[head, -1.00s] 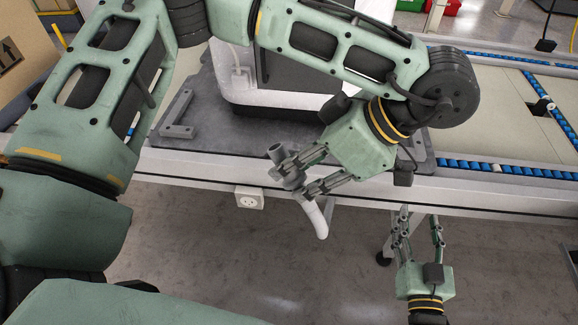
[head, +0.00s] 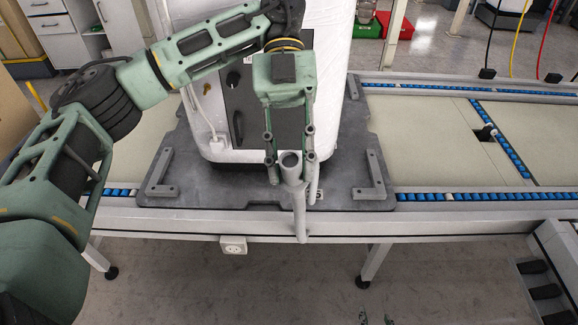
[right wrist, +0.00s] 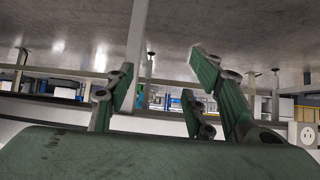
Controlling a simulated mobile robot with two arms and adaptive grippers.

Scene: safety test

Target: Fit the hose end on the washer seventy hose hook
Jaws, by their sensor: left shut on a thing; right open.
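My left gripper (head: 291,160) points down in front of the washer in the head view. It is shut on the grey hose end (head: 299,195), a tube with a round open top that hangs below the fingers, over the pallet's front edge. The white washer (head: 340,70) stands on a dark grey pallet (head: 235,192) on the conveyor; the gripper and arm cover part of its dark panel (head: 238,105). I cannot make out the hose hook clearly. My right gripper (right wrist: 163,72) is open and empty in the right wrist view; only tiny tips show at the head view's bottom edge.
A white cable with a plug (head: 216,143) hangs at the washer's left side. Grey brackets (head: 375,178) stand on the pallet. A white socket box (head: 233,245) sits under the front rail, above open floor.

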